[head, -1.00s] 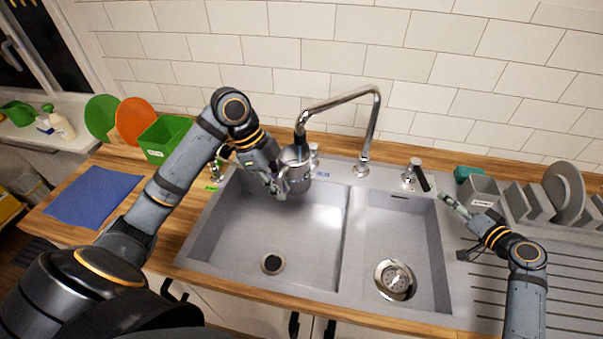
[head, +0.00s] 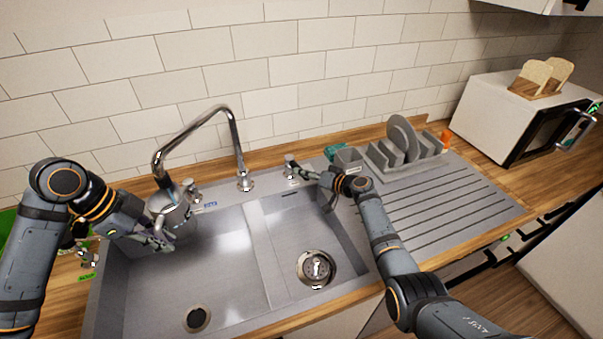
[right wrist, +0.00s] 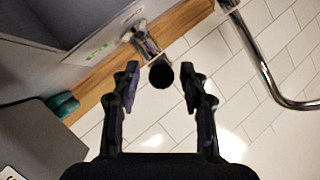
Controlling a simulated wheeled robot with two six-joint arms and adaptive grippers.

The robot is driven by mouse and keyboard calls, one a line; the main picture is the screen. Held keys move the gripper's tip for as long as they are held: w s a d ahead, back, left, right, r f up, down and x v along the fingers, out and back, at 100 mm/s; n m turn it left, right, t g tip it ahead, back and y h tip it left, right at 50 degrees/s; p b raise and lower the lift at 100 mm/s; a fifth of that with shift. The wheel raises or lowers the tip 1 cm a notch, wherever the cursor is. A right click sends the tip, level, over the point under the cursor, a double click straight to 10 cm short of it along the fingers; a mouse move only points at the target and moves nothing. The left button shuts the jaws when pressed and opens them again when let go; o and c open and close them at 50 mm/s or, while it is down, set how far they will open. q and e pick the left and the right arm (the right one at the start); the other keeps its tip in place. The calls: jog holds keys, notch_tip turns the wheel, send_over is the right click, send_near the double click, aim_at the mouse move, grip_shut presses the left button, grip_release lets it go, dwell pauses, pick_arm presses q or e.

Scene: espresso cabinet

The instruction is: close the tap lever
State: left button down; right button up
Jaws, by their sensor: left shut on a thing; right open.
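The tap lever (right wrist: 160,73) shows in the right wrist view as a dark round end on a chrome base (right wrist: 139,34). It lies between the fingers of my right gripper (right wrist: 160,86), which is open. No finger clearly touches it. In the head view the lever base (head: 290,164) stands right of the chrome tap (head: 238,150), and my right gripper (head: 312,173) is beside it, hiding part of the lever. My left gripper (head: 160,238) is shut on a metal jug (head: 171,208) under the spout, above the left basin. No water stream is clearly visible.
The sink's two basins (head: 222,262) are empty below my arms. A grey dish rack (head: 402,152) with plates and a teal item (head: 333,150) stand right of the lever. The ribbed drainboard (head: 450,205) is clear. A white microwave (head: 515,115) stands further right.

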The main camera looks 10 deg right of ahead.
jog(key=shift+x, duration=0.95)
jog(key=shift+c, duration=0.4)
grip_shut()
